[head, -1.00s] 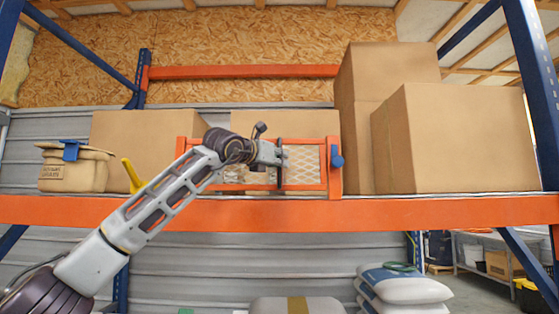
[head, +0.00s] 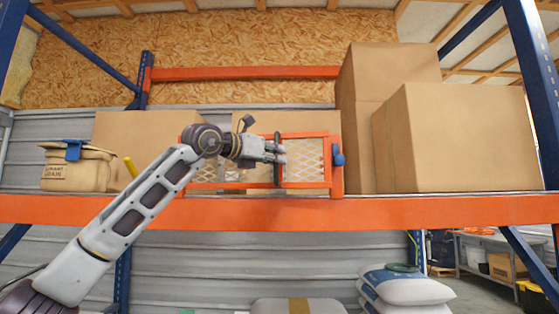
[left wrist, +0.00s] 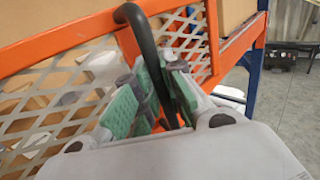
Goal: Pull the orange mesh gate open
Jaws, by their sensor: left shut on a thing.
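The orange mesh gate (head: 305,158) stands at the front of the shelf, with a pale diamond mesh in an orange frame. In the left wrist view, the green-padded fingers (left wrist: 150,100) lie on both sides of the black handle (left wrist: 138,22), with the gate's mesh (left wrist: 185,30) behind. A blue fitting (head: 338,158) sits at the gate's right post. My arm hides part of the gate's left side. My right gripper is not in view.
Cardboard boxes (head: 455,140) stand on the shelf right of the gate, and others behind it. A tan sack (head: 75,172) and a yellow part (head: 130,166) are at the left. The orange shelf beam (head: 400,211) runs below. White sacks (head: 405,288) lie beneath.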

